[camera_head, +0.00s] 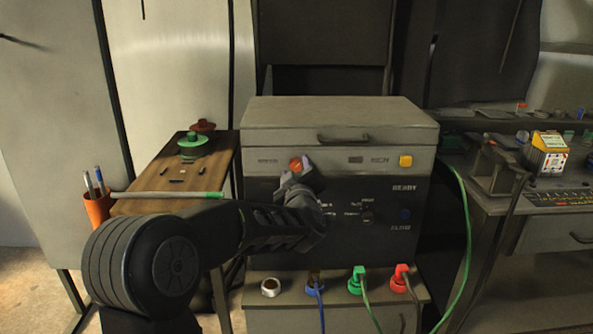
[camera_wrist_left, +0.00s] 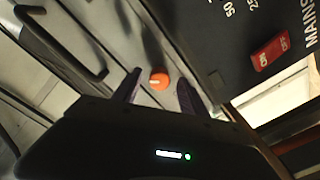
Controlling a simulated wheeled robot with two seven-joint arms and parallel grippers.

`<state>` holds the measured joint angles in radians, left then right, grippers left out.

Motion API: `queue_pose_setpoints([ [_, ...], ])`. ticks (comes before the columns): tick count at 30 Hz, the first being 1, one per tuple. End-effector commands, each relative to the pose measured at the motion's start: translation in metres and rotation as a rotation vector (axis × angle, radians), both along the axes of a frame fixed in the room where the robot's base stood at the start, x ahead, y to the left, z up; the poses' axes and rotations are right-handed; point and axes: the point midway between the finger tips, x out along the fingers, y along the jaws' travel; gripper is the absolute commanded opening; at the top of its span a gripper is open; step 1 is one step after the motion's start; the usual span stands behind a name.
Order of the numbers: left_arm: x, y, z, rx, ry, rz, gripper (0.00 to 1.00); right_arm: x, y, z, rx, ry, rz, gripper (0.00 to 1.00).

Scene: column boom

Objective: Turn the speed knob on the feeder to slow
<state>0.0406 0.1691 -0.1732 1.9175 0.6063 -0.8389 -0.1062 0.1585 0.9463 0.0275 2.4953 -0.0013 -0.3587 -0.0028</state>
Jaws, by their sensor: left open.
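The feeder (camera_head: 340,120) is a grey and black box with a handled lid. A round orange knob (camera_head: 296,163) sits on the left of its light front strip, partly hidden by my left gripper (camera_head: 301,176). The small label left of the knob is too blurred to read. In the left wrist view, the orange knob (camera_wrist_left: 159,82) shows a pale mark and lies between the tips of my left gripper (camera_wrist_left: 159,80). The fingers are open, with a gap visible on each side of the knob. My right gripper is not in view.
A yellow button (camera_head: 405,161) is on the strip's right side. Red, green and blue plugs with cables stand on the ledge (camera_head: 262,309) below. A wooden table (camera_head: 160,202) is left, with an orange cup (camera_head: 97,210) of pens. A red switch (camera_wrist_left: 271,52) shows in the wrist view.

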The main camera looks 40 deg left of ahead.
Motion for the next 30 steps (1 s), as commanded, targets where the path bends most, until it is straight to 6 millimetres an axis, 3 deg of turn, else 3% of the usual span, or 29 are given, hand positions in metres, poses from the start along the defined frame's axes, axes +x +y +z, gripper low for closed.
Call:
queue_pose_setpoints([
  [10, 0.0039, 0.0029, 0.0002, 0.000, 0.000, -0.001, 0.49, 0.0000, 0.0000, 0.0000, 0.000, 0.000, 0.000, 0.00],
  [27, 0.0037, 0.0026, 0.0001, 0.000, 0.000, -0.001, 0.03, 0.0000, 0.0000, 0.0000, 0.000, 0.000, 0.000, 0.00],
  [30, 0.0036, 0.0027, 0.0000, 0.000, 0.001, -0.001, 0.00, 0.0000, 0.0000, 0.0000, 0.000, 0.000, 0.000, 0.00],
])
